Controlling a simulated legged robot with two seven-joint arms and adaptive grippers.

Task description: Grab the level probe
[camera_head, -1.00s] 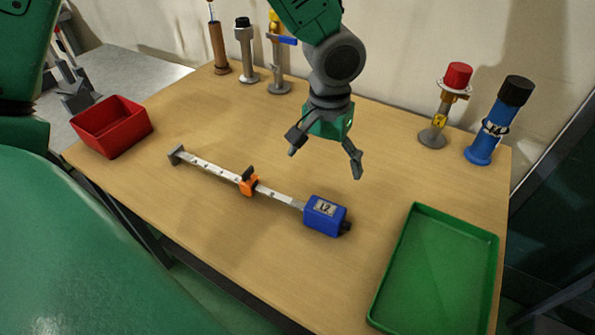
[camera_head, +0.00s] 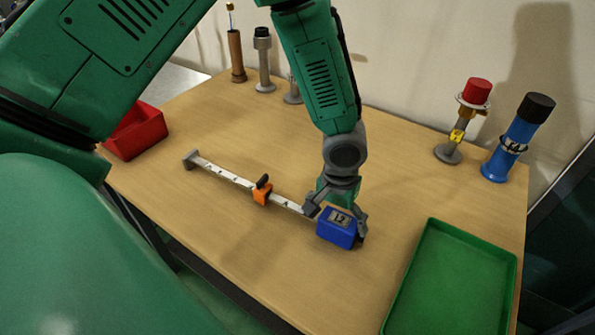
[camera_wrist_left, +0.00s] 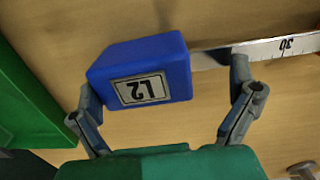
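The level probe is a ruler-like silver bar with an orange slider (camera_head: 262,192) and a blue head (camera_head: 337,231) marked "L2". It lies flat on the table, its head toward the right. My left gripper (camera_head: 337,218) is down over the blue head, with a finger on either side. In the left wrist view the blue head (camera_wrist_left: 140,75) sits between the open fingers of my left gripper (camera_wrist_left: 165,85). One finger is close to the head's left side; a gap shows between the head and the other finger, which is by the bar. My right gripper is out of view.
A green tray (camera_head: 425,232) lies to the right of the probe and a red bin (camera_head: 140,133) is at the left. A red-topped instrument (camera_head: 476,92) and a blue cylinder (camera_head: 512,142) stand at the back right. Several upright instruments stand at the back left.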

